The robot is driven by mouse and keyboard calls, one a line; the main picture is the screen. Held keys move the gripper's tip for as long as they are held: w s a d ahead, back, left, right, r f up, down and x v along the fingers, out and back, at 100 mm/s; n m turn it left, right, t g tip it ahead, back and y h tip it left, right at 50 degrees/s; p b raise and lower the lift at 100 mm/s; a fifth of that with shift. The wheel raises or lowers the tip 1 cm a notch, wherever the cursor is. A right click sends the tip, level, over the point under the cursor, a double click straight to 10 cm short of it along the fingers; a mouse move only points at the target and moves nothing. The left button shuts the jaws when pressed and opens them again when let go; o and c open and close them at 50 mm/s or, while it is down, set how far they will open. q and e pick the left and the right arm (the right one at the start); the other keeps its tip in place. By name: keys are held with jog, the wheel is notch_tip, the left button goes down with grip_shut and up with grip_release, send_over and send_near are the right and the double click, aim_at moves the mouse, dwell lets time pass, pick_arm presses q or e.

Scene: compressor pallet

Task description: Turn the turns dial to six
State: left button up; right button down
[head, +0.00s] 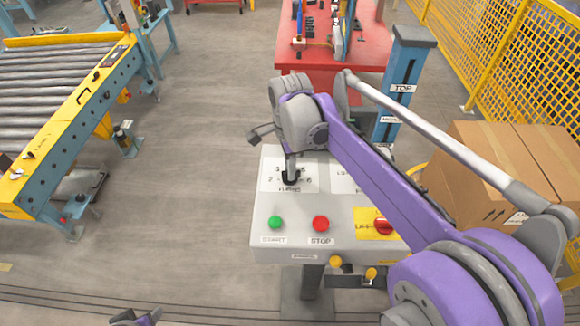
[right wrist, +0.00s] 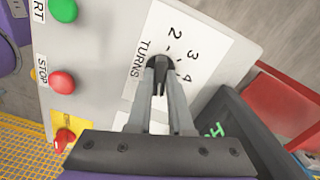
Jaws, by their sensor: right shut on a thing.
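The turns dial (head: 291,178) is a black knob on the light grey control panel (head: 262,190), on a white label marked TURNS with numbers around it. In the right wrist view the dial (right wrist: 160,63) sits between my fingertips, with 2, 3 and 4 readable beside it. My right gripper (head: 290,168) reaches down onto the dial, and it also shows in the right wrist view (right wrist: 158,82), shut on the knob. The fingers cover much of the knob, so I cannot tell which number it points to.
The panel has a green start button (head: 275,223), a red stop button (head: 320,223) and a red switch on a yellow plate (head: 365,217). A roller conveyor (head: 60,80) stands left, a red table (head: 345,40) behind, cardboard boxes (head: 480,170) and yellow fence (head: 490,50) right.

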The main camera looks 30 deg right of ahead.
jog(key=shift+m, duration=1.9)
jog(key=c, duration=0.8)
grip_release()
notch_tip(320, 180, up, 11)
jog(key=shift+f+p, duration=0.1)
jog(key=shift+p, duration=0.2)
